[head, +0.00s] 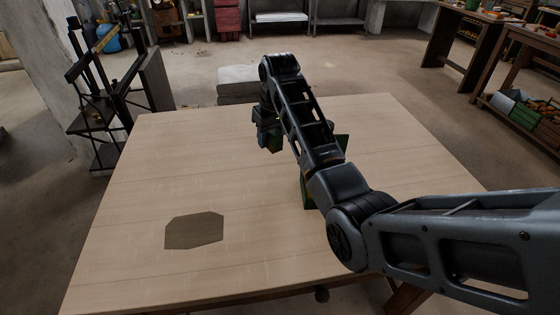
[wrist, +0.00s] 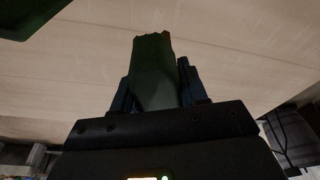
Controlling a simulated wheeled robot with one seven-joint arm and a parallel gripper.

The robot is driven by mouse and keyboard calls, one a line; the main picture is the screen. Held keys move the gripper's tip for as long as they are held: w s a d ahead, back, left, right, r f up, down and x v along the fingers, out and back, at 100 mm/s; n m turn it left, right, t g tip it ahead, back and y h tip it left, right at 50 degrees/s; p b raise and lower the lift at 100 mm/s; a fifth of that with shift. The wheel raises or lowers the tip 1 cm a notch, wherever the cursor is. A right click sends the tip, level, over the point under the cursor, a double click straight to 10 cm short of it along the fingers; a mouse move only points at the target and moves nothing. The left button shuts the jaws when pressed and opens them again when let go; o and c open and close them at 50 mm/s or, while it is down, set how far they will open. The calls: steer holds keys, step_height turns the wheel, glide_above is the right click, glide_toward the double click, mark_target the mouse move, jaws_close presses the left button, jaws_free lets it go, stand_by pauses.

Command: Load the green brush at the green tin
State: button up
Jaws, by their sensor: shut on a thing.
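My gripper (wrist: 157,88) is shut on a dark green, block-like thing, which I take to be the green brush (wrist: 154,70). Its far end looks ragged and reddish-brown. In the head view my gripper (head: 267,128) is at the far middle of the table, and a bit of the green brush (head: 272,147) shows below it. Green parts, likely of the green tin (head: 307,192), show beside my arm, which hides most of it. A dark green edge also fills the top left corner of the wrist view (wrist: 30,15). I cannot tell whether brush and tin touch.
A flat olive patch (head: 195,231) lies on the near left of the pale wooden table (head: 140,185). The left and near middle of the table are otherwise clear. A black metal stand (head: 100,100) is beyond the left edge. Workbenches (head: 470,45) stand far right.

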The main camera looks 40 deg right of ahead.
mark_target(275, 132)
steer(key=x, duration=0.2)
steer(key=s+x, duration=0.1)
steer(key=x, duration=0.2)
steer(key=s+x, duration=0.1)
steer(key=x, duration=0.2)
steer(key=shift+a+f, duration=0.2)
steer(key=shift+f, duration=0.2)
steer(key=shift+f, duration=0.3)
steer(key=shift+f, duration=0.25)
steer(key=o, duration=1.1)
steer(key=shift+s+a+f, duration=0.1)
steer(key=shift+s+f, duration=0.1)
steer(key=shift+f, duration=0.05)
steer(key=shift+o, duration=0.2)
steer(key=shift+a, duration=0.1)
steer(key=shift+w, duration=0.1)
steer(key=shift+w+a+r, duration=0.1)
steer(key=shift+r, duration=0.45)
steer(key=v, duration=1.2)
steer(key=shift+w+d+r, duration=0.15)
steer(key=shift+d+r, duration=0.15)
